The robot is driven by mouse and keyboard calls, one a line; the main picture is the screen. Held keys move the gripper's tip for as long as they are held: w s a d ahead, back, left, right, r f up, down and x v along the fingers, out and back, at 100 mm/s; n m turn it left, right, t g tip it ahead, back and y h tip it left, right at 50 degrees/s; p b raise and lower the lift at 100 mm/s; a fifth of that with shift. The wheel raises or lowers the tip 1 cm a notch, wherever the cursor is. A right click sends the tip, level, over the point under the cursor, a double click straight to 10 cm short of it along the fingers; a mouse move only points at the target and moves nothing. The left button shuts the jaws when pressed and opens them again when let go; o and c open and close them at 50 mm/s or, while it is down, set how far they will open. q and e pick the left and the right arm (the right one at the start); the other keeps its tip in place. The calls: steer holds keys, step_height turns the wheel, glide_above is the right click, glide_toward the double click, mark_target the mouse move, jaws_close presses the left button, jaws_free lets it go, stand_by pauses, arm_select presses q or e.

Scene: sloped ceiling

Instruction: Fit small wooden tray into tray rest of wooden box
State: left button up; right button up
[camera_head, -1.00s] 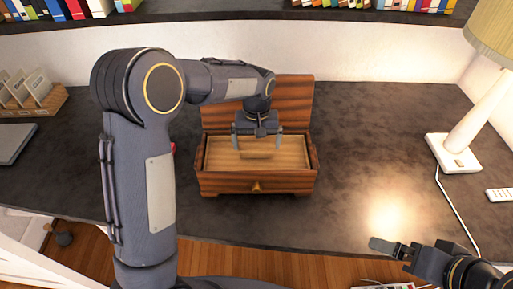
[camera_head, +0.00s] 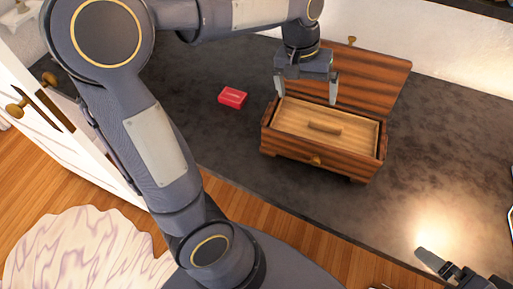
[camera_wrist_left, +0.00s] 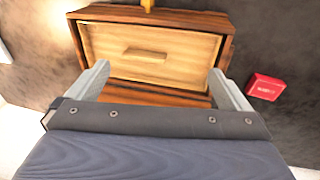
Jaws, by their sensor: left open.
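The wooden box (camera_head: 312,160) stands on the dark desk with its striped lid (camera_head: 365,80) open toward the back. The small wooden tray (camera_head: 350,138), light wood with a raised bar handle (camera_head: 324,128), lies inside the top of the box, within its rim. It also shows in the left wrist view (camera_wrist_left: 180,68). Whether it is fully seated I cannot tell. My left gripper (camera_head: 305,98) is open and empty above the box's back edge, apart from the handle; its fingers also show in the left wrist view (camera_wrist_left: 160,88). My right gripper (camera_head: 428,256) is at the lower right, away from the box; its jaw state is unclear.
A small red box (camera_head: 232,97) lies on the desk left of the wooden box. The desk (camera_head: 440,150) is clear to the right. A white cabinet (camera_head: 75,130) stands at left, with a pale patterned rug (camera_head: 85,255) on the wooden floor.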

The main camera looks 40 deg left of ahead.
arm_select(q)
steer(key=s+f+m+t+h, duration=0.1)
steer(key=s+f+t, duration=0.2)
steer(key=s, duration=1.6)
steer(key=shift+s+a+f+t+h, duration=0.15)
steer(key=shift+s+a+t+h, duration=0.25)
steer(key=shift+t, duration=0.3)
